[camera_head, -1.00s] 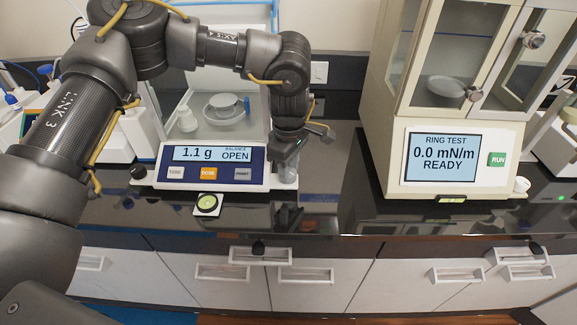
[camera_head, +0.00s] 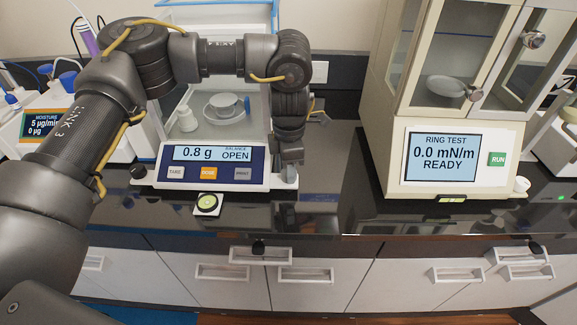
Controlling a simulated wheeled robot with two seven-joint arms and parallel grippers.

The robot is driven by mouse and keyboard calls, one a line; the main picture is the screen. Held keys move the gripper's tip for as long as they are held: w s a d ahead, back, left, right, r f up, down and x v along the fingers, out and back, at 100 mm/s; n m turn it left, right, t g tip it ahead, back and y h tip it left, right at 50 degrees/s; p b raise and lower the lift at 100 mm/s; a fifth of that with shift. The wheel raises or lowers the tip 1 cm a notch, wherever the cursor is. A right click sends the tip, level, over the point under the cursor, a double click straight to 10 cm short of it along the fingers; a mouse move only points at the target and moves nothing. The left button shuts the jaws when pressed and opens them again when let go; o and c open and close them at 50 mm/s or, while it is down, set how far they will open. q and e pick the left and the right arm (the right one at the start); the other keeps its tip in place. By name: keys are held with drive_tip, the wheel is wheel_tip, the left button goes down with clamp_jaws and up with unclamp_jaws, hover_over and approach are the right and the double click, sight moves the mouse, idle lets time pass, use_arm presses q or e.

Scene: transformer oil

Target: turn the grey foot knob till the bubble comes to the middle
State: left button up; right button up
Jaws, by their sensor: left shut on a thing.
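The grey foot knob (camera_head: 289,181) is at the front right corner of the balance (camera_head: 214,181). My left gripper (camera_head: 289,168) points down over this knob and is shut on it; its fingers hide the knob's upper part. The round green bubble level (camera_head: 207,202) sits in a white plate in front of the balance. A paler bubble shows in it, but it is too small to tell how far it lies from the middle. The balance screen reads 0.8 g and OPEN. My right gripper is not in view.
A dark foot knob (camera_head: 138,172) is at the balance's front left corner. A cup on a dish (camera_head: 223,106) and a small white pot (camera_head: 187,118) are inside the balance. The ring test cabinet (camera_head: 452,155) stands at the right, with bare black counter (camera_head: 335,185) between.

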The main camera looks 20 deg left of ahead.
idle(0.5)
use_arm(q)
drive_tip(key=o, duration=1)
wheel_tip(320, 180, up, 11)
drive_tip(key=shift+f+b, duration=0.1)
drive_tip(key=shift+b, duration=0.3)
